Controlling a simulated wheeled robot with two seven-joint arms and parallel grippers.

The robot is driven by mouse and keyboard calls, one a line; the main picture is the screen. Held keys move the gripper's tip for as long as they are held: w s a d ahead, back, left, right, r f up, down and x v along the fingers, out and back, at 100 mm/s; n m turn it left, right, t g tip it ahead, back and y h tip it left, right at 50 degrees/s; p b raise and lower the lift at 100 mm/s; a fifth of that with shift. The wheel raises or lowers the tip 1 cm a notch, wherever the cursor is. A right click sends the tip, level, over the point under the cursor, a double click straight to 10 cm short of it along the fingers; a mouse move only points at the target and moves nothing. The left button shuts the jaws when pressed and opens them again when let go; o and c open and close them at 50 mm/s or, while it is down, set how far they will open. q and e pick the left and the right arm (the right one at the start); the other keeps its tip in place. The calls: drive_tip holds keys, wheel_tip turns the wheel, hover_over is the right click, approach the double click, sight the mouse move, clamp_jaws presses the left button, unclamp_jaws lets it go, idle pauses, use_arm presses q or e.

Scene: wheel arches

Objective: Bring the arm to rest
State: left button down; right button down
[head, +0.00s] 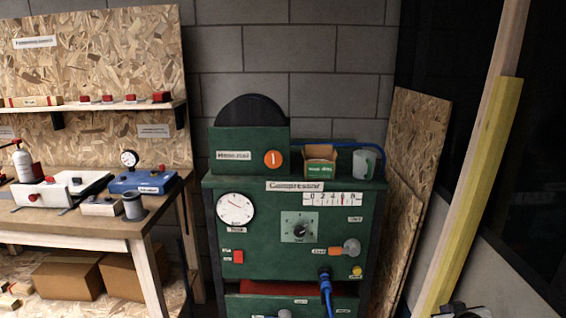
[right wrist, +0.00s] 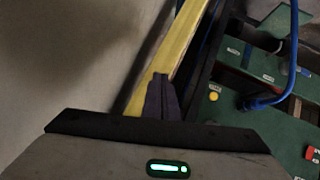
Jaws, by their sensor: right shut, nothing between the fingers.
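My right gripper (right wrist: 161,78) points forward in the right wrist view, its dark fingers together with nothing between them. In the head view only a small part of it (head: 460,310) shows at the bottom edge, right of the green compressor cabinet (head: 250,255). In the wrist view the fingers overlap the yellow face of a leaning post (right wrist: 178,55); I cannot tell how far apart they are. The cabinet (right wrist: 285,125) is to the right there. My left gripper is not in view.
The yellow-sided post (head: 490,150) leans at the right, near my right gripper. A blue hose (head: 326,290) plugs into the cabinet front. A chipboard sheet (head: 410,170) leans behind. A workbench (head: 90,222) with tools stands at the left.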

drive_tip(key=s+a+f+n+y, duration=0.1)
drive_tip(key=s+a+f+y, duration=0.1)
drive_tip(key=s+a+f, duration=0.6)
drive_tip(key=s+a+f+n+y, duration=0.15)
drive_tip(key=s+a+f, duration=0.25)
drive_tip(key=s+a, duration=0.75)
drive_tip(key=s+a+r+y, duration=0.1)
drive_tip(key=s+a, duration=0.4)
drive_tip(key=s, duration=0.4)
drive_tip(key=s+a+r+g+y, duration=0.1)
drive_tip(key=s+a, duration=0.4)
drive_tip(key=s, duration=0.5)
drive_tip(key=shift+s+a+r+m+g, duration=0.15)
drive_tip(key=shift+r+m+g, duration=0.2)
drive_tip(key=shift+r, duration=0.35)
